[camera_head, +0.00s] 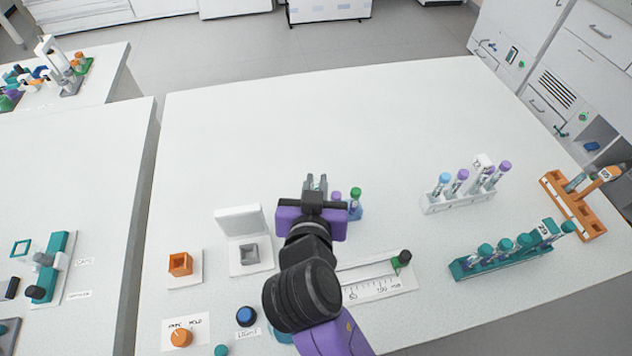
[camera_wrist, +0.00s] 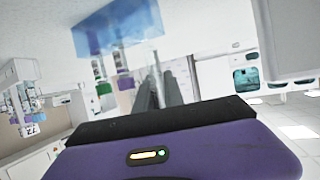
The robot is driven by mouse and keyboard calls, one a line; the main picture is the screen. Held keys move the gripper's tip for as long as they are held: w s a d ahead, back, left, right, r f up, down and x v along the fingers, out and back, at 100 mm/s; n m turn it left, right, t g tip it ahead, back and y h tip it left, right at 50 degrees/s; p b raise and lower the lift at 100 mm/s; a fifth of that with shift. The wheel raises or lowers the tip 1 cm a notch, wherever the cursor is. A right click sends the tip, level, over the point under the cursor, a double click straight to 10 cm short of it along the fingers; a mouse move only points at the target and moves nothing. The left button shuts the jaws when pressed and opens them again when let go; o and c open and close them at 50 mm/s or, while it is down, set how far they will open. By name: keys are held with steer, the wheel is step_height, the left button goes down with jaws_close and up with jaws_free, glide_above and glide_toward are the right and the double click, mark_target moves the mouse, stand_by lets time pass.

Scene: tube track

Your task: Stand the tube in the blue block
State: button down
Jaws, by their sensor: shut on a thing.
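My gripper (camera_head: 316,182) is over the middle of the white table in the head view, its two fingers close together. In the wrist view my gripper (camera_wrist: 158,90) is shut on a clear, faint tube (camera_wrist: 180,72), whose outline is hard to make out. I cannot see the held tube in the head view. The blue block (camera_head: 355,213) is just right of my gripper in the head view, partly hidden by my wrist. It shows see-through and blue in the wrist view (camera_wrist: 125,22). Tubes with a purple cap (camera_head: 336,196) and a green cap (camera_head: 355,192) stand in it.
A white rack (camera_head: 458,205) and a teal rack (camera_head: 505,262) with capped tubes stand to the right, an orange rack (camera_head: 575,212) beyond. A white open-lidded box (camera_head: 243,222) and an orange holder (camera_head: 180,264) are left. The table's back half is clear.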

steer(key=shift+f+b, duration=0.8)
steer(key=shift+f, duration=0.3)
stand_by(0.8)
steer(key=shift+f, duration=0.35)
steer(key=shift+f+b, duration=0.1)
steer(key=shift+b, duration=0.25)
steer(key=c, duration=1.3)
jaws_free()
steer(key=shift+c, duration=0.2)
step_height(320, 180, up, 20)
